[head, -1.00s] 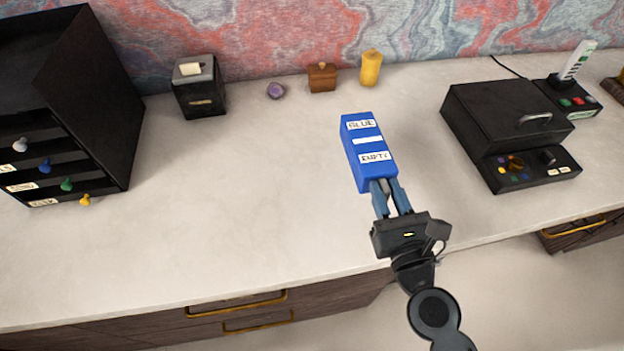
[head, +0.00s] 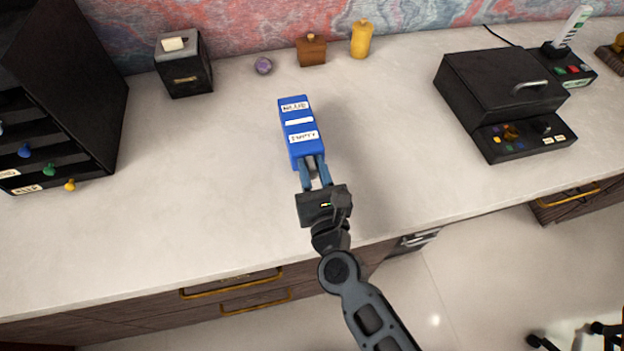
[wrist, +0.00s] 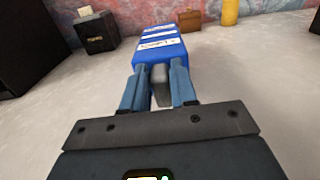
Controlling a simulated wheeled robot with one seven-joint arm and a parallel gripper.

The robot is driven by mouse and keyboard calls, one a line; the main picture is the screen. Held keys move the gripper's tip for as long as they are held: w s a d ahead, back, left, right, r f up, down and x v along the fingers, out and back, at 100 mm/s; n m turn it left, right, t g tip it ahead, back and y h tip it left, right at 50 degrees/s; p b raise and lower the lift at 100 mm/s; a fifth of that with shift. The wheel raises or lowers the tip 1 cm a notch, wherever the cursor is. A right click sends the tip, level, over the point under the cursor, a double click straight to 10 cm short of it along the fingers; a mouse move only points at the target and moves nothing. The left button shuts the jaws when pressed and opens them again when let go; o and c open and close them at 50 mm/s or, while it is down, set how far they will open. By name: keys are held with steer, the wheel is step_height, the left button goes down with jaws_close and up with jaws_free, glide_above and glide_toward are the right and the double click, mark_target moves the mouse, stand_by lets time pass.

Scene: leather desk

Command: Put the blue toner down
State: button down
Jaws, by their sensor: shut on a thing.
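The blue toner (head: 302,148) is a blue block with white labels; the lower one seems to read "EMPTY". My gripper (head: 313,172) is shut on its near end in the head view. The toner points away from me, toward the back wall, over the middle of the desk (head: 210,210). In the wrist view the toner (wrist: 160,58) sits between and beyond the fingers (wrist: 160,80). I cannot tell for sure whether its underside touches the desk or is a little above it.
A black box with a paper slip (head: 184,68), a purple round thing (head: 264,66), a brown box (head: 311,50) and a yellow bottle (head: 361,40) stand along the back. A black drawer unit (head: 75,90) is left, a black machine (head: 500,90) right. Desk around the toner is clear.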

step_height(320, 180, down, 4)
steer(key=shift+a+f+b, duration=0.1)
steer(key=shift+a+b, duration=0.05)
steer(key=shift+b, duration=0.8)
steer(key=c, duration=0.9)
jaws_free()
steer(key=b+v, duration=0.1)
steer(key=v, duration=1.1)
